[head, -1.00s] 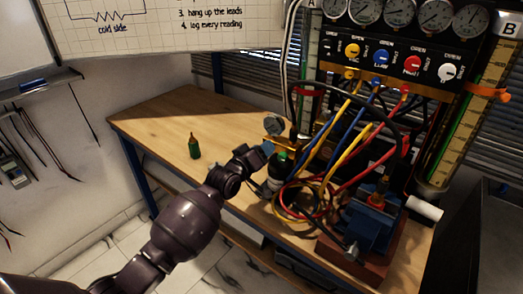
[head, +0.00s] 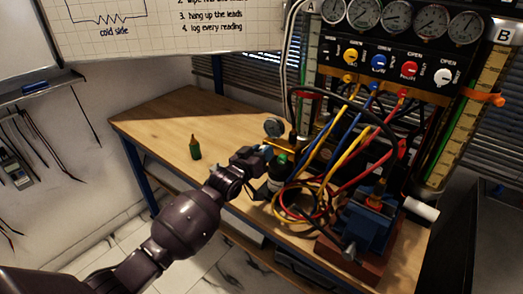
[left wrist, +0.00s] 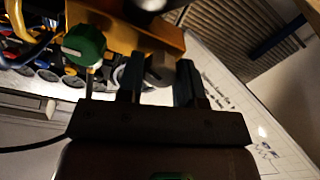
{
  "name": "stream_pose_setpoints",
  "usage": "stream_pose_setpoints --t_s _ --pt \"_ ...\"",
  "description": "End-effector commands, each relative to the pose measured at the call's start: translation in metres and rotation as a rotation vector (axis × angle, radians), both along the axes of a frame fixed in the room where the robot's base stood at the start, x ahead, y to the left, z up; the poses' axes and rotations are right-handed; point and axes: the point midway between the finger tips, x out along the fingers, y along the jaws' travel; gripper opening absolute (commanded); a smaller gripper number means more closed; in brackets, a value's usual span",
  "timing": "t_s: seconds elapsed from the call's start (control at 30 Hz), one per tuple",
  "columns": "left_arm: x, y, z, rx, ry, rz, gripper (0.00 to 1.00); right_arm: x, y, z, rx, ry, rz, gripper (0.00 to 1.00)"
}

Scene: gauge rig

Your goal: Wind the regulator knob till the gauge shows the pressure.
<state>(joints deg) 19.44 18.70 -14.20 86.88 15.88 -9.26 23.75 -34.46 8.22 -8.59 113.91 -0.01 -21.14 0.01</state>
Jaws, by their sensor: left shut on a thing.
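My left gripper (head: 266,150) is at the left end of the brass regulator body (head: 291,143), on the bench. In the left wrist view its two fingers (left wrist: 160,78) are shut on a grey knob (left wrist: 158,68), which sticks out from the brass body (left wrist: 135,36). A small round gauge (head: 273,127) stands just behind the gripper; its reading is too small to tell. A green knob (left wrist: 84,45) sits beside the fingers, apart from them. My right gripper is not in view.
Coiled leads (head: 300,203) and a blue vise (head: 368,218) crowd the bench to the right. A panel (head: 395,65) with several gauges and coloured knobs stands behind. A green bottle (head: 195,148) stands on the left of the bench (head: 160,120), with clear wood around it.

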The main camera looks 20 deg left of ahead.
Motion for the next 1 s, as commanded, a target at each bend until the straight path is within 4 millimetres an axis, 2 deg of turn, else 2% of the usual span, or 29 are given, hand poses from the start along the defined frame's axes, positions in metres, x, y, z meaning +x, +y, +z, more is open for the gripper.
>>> stream_pose_setpoints --t_s 0.4,1.0 --pt "0.000 0.000 0.002 0.380 -0.118 0.000 0.09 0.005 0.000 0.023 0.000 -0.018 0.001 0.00" --pt "-0.001 -0.001 -0.001 0.927 -0.287 0.000 0.09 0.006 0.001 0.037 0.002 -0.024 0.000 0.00"
